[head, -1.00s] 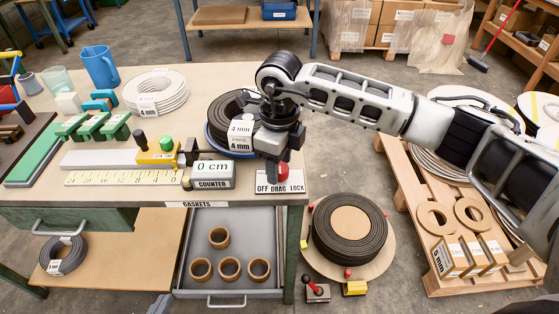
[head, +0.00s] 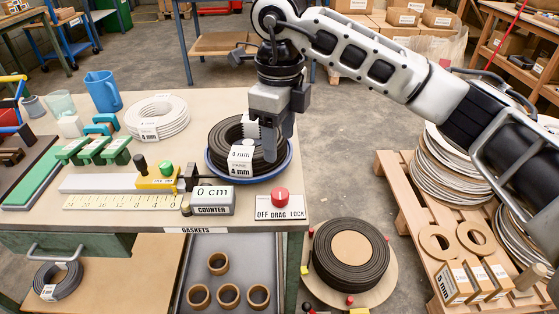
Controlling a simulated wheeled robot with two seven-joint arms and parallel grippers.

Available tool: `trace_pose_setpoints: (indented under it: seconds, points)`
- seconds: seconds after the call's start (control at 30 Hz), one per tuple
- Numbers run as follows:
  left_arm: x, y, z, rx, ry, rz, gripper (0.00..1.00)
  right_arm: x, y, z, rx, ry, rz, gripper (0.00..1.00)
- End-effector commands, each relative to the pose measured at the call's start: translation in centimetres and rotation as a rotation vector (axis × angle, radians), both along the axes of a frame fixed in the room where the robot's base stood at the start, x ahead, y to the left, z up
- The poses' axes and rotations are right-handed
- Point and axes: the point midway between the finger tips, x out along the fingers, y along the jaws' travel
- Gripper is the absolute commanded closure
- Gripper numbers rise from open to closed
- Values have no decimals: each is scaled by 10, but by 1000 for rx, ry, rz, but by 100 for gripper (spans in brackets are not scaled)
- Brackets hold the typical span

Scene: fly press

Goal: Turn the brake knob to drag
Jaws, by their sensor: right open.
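The red brake knob (head: 280,197) stands on a white plate (head: 280,208) lettered OFF DRAG LOCK, at the right front corner of the bench. Its top shows a pale mark, but I cannot tell for certain which setting it points at. My right gripper (head: 278,148) is open and empty, with its fingers pointing down. It hangs above and behind the knob, in front of the black coil (head: 222,135) in the blue dish. It is clear of the knob. My left gripper is out of view.
The counter box (head: 212,200), reading 0 cm, stands just left of the knob plate. A yellow block (head: 157,179) and a ruler (head: 120,202) lie farther left. A floor reel (head: 350,255) and a pallet (head: 405,190) are right of the bench.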

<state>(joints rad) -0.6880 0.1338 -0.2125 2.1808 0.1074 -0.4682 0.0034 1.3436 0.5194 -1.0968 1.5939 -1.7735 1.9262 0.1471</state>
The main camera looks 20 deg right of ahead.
Motion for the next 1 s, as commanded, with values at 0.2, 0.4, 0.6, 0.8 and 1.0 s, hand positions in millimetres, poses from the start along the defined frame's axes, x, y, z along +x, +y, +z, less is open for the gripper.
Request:
trace_pose_setpoints:
  seconds: [0.2,0.4,0.6,0.8,1.0]
  points:
    - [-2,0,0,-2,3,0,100,0,0,26,0,0,-2,45]
    - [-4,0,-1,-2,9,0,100,0,0,30,0,0,-2,45]
    - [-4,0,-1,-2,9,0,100,0,0,30,0,0,-1,45]
    - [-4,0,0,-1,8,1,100,-4,9,22,40,21,17,45]
    - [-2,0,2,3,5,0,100,-52,92,-19,445,202,118,45]
